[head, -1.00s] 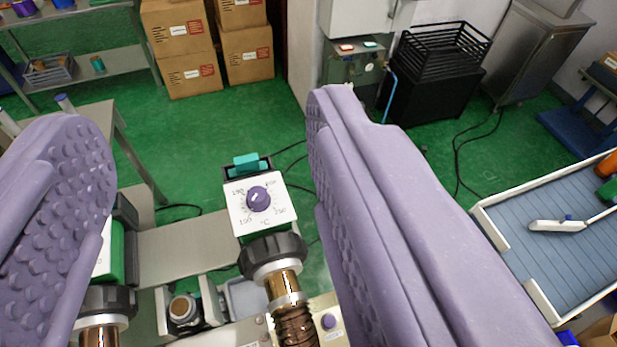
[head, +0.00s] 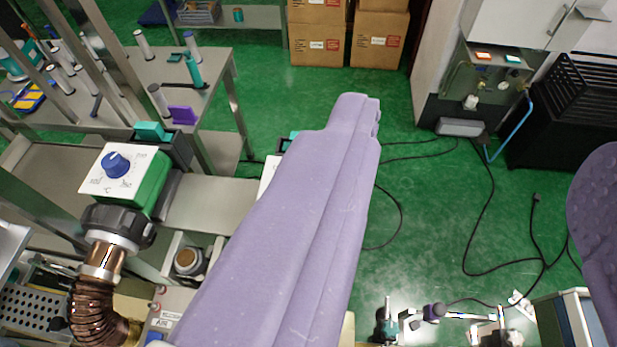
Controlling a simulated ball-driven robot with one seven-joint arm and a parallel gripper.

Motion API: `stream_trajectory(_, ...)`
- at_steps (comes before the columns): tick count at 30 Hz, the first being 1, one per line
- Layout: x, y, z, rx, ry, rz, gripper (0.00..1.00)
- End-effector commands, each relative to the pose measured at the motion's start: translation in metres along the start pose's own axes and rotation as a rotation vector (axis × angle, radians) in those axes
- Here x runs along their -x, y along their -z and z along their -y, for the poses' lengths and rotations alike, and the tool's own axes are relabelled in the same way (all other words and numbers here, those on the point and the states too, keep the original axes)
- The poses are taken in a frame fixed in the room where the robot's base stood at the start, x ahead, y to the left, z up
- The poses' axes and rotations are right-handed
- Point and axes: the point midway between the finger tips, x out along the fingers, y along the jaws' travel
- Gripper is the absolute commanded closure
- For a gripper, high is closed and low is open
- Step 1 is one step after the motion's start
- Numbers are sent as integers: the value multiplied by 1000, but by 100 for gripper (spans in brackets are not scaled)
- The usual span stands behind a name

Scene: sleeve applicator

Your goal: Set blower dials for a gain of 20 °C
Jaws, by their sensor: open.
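A green blower with a white dial face (head: 143,178) stands at the left in the head view. Its blue dial knob (head: 115,164) sits on that face, above a black collar and copper-coloured nozzle. The knob's exact setting is too small to read. A second blower's white face (head: 268,176) and teal part show only as slivers behind my left finger; its dial is hidden. My gripper (head: 478,150) is open and empty. Its left lilac finger crosses the middle of the view, and its right finger is cut off at the right edge. Neither finger visibly grips a dial.
A steel bench (head: 140,75) with upright spools stands behind the first blower. Cartons (head: 378,40) and a wall unit (head: 483,90) are farther back. Black cables (head: 490,215) lie on the green floor (head: 430,220). A small clamp-like device (head: 435,312) is at the bottom right.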

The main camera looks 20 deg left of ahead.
Motion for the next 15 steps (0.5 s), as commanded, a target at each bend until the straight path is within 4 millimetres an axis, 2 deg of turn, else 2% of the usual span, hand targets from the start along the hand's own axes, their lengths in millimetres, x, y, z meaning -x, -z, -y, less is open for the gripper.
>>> stream_trajectory(8, -32, 9, 7, 129, 26, 99, 39)
stream_trajectory(15, -81, 13, 23, 346, 98, 256, 39)
